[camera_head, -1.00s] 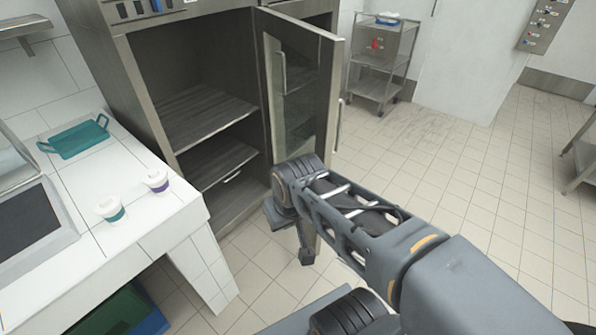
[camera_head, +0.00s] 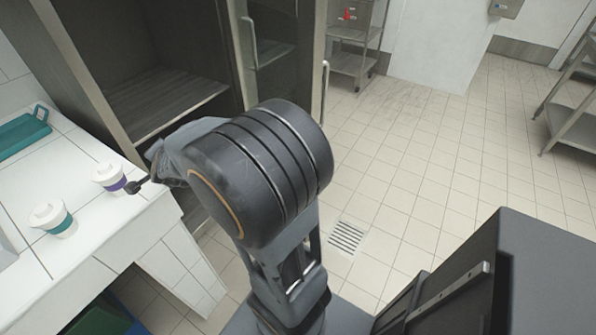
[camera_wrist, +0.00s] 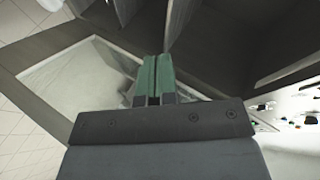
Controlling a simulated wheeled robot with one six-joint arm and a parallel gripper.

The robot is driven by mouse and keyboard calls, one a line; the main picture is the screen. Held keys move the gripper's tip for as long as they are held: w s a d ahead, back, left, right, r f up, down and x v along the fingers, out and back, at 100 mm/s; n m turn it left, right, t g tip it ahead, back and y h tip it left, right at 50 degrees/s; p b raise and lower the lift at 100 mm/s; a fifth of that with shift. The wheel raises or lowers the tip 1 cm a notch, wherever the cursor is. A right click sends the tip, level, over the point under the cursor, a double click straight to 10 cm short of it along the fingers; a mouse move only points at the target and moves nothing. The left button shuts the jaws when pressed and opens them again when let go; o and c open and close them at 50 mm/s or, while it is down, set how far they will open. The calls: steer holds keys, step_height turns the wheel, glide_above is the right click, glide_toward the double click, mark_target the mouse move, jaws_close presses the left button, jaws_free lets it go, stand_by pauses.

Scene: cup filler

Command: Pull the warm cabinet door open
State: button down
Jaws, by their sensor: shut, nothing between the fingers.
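The warm cabinet (camera_head: 100,95) stands at the left in the head view, its dark interior and shelf exposed. Its glass-panelled door (camera_head: 290,75) stands swung open, with a vertical handle (camera_head: 325,90) at its right edge. The wrist view shows the framed glass of the door (camera_wrist: 75,75) at left and the dark cabinet interior (camera_wrist: 250,45) at right. My gripper (camera_wrist: 152,62) is shut and empty, its green finger pads together, apart from the handle. In the head view my wrist covers the door's lower part, and a dark gripper tip shows beside the purple-banded cup.
A purple-banded cup (camera_head: 108,177) and a teal-banded cup (camera_head: 52,218) stand on the white tiled counter (camera_head: 105,235), near my arm. A teal tray (camera_head: 22,135) lies behind them. A metal rack (camera_head: 355,45) stands at the back. The tiled floor at right is largely clear.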

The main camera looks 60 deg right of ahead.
steer(key=s+d+f+m+g+h+b, duration=0.2)
steer(key=d+f+m+g+h, duration=0.1)
steer(key=d+f+m+h, duration=0.3)
steer(key=s+d+f+m+g+h+b, duration=0.25)
steer(key=d+f+m, duration=0.25)
steer(key=d+m, duration=0.3)
steer(key=s+d+f+m+g+h+b, duration=0.2)
steer(key=s+d+f+m+g, duration=0.1)
steer(key=s+m+g, duration=0.25)
steer(key=s+d+f+m+g+h+b, duration=0.25)
steer(key=s+f+m+g, duration=0.2)
steer(key=g, duration=0.25)
steer(key=s+d+r+n+y, duration=0.1)
steer(key=s+d, duration=0.5)
steer(key=d, duration=0.6)
steer(key=shift+s+d, duration=0.2)
